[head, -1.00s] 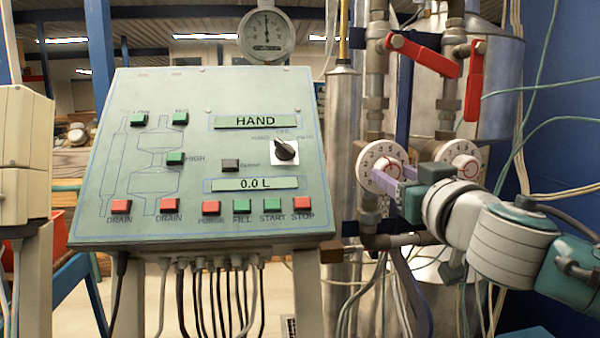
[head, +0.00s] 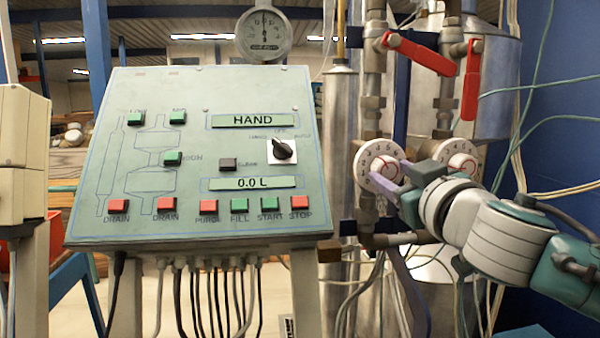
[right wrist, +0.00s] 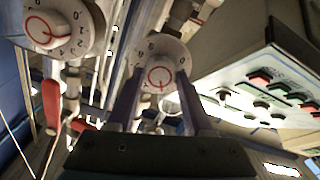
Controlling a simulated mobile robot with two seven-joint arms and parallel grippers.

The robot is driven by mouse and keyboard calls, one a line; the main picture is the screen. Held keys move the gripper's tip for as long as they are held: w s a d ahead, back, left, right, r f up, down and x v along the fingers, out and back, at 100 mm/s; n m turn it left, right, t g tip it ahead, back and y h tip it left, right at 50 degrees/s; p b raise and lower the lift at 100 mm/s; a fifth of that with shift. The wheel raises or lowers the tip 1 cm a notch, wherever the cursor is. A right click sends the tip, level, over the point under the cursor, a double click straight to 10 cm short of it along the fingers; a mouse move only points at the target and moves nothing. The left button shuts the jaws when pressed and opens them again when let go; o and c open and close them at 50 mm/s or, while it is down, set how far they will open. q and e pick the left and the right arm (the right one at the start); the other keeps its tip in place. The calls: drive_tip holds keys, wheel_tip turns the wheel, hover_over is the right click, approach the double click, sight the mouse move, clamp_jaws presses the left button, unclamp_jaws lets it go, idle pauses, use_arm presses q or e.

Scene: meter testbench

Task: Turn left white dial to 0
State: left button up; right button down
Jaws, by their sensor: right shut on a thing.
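The left white dial (head: 379,159) is a round white disc with black numbers and a red ring, on the piping right of the control panel. My right gripper (head: 391,178) is at its face, coming from the lower right. In the right wrist view the dial (right wrist: 160,50) sits between the two purple-grey fingers of my right gripper (right wrist: 160,90), which are shut on its middle. The fingers hide part of the dial in the head view. Its exact setting is too small to read. My left gripper is not in view.
A second white dial (head: 463,157) is close on the right, behind my right wrist. Red valve levers (head: 425,55) hang above the dials. The sloping green control panel (head: 190,100) stands to the left. Pipes and loose cables surround the dials.

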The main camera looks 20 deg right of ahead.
drive_tip(key=n, duration=0.5)
drive_tip(key=shift+n, duration=0.3)
drive_tip(key=n+p, duration=0.1)
drive_tip(key=n, duration=0.4)
drive_tip(key=shift+r, duration=0.1)
drive_tip(key=n+p, duration=0.1)
drive_tip(key=n, duration=0.4)
drive_tip(key=shift+n, duration=0.4)
drive_tip(key=n, duration=0.3)
drive_tip(key=shift+n+p, duration=0.3)
drive_tip(key=shift+n, duration=0.5)
drive_tip(key=shift+c, duration=1.4)
unclamp_jaws()
